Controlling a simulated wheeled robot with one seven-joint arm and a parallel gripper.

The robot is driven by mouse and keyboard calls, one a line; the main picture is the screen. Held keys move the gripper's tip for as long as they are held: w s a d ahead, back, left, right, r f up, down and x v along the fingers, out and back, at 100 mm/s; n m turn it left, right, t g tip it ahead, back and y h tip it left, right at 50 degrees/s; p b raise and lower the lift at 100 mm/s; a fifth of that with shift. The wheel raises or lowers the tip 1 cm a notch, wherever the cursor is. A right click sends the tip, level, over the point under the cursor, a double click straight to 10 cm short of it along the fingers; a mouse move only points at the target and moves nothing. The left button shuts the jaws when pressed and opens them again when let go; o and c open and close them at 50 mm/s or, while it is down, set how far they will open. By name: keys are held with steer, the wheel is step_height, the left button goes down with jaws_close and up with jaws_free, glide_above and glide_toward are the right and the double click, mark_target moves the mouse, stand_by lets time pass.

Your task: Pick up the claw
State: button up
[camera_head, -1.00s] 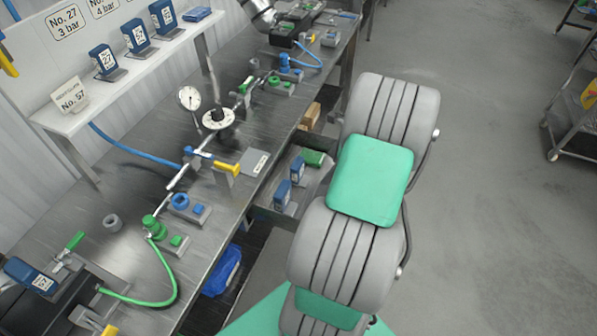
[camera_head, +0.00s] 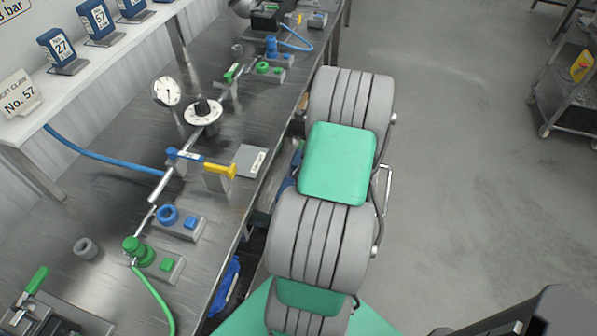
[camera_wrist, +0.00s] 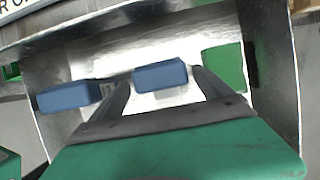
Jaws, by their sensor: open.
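In the wrist view, a blue block (camera_wrist: 165,72) lies in a shiny metal tray (camera_wrist: 270,75), just beyond and between the dark fingertips of my gripper (camera_wrist: 159,80). My gripper is open, with nothing visibly held. A second blue block (camera_wrist: 68,97) lies left of the left finger. Which block is the claw cannot be told, as no number is readable on them. In the head view, my gripper is hidden behind my arm, and the blue pieces below the bench edge (camera_head: 288,178) are mostly covered. A sign (camera_head: 18,106) on the shelf reads No. 57.
The steel bench (camera_head: 125,205) carries a gauge (camera_head: 166,92), a yellow-handled valve (camera_head: 219,170) and a green hose (camera_head: 155,295). Numbered blue blocks (camera_head: 61,50) stand on the shelf. A green block (camera_wrist: 225,68) lies right in the tray. A cart (camera_head: 565,95) stands far right; floor between is clear.

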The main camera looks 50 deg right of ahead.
steer(key=x, duration=0.4)
steer(key=shift+w+d+f, duration=0.1)
steer(key=shift+d+f, duration=0.05)
steer(key=shift+f, duration=0.25)
steer(key=shift+r, duration=0.1)
jaws_close()
stand_by(0.4)
